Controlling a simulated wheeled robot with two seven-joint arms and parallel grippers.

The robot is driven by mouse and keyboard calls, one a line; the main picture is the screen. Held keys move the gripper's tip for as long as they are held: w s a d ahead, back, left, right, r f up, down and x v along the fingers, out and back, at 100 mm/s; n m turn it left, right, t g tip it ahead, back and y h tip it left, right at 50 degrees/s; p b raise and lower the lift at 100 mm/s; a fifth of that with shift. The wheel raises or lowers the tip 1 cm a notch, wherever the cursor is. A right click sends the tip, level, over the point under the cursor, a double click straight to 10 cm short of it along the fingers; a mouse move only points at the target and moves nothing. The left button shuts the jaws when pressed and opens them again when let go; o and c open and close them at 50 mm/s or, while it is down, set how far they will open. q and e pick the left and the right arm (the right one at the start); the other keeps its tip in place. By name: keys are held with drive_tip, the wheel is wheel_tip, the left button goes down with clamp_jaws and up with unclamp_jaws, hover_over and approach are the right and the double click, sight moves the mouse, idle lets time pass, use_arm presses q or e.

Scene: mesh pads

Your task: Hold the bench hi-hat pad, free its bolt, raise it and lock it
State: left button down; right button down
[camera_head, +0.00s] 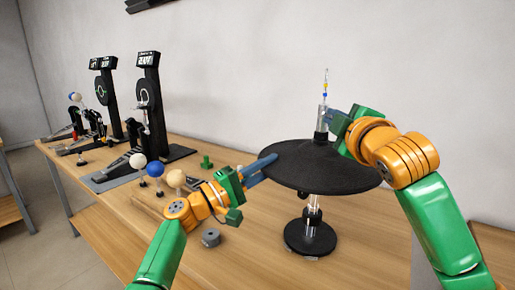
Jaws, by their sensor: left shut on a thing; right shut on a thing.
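The black round hi-hat pad (318,178) sits level on a metal stand with a round black base (310,238) on the bench. My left gripper (262,168) is shut on the pad's left edge. My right gripper (332,118) is shut at the upper rod, on the bolt just above the pad (321,122); its fingers partly hide the bolt. The thin rod (325,85) rises above it with blue and yellow marks. A clear and metal tube section (312,212) shows below the pad.
Two kick-drum pedals with black towers (148,100) (105,95) stand at the back left. A grey wall is behind.

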use_arm(q)
drive_tip(key=shift+r, duration=0.1)
use_arm(e)
drive_tip(key=c, duration=1.4)
unclamp_jaws()
drive_tip(key=n, duration=0.2)
drive_tip(key=shift+n, duration=0.3)
drive_tip(key=o, duration=0.5)
drive_tip(key=shift+s, duration=0.1)
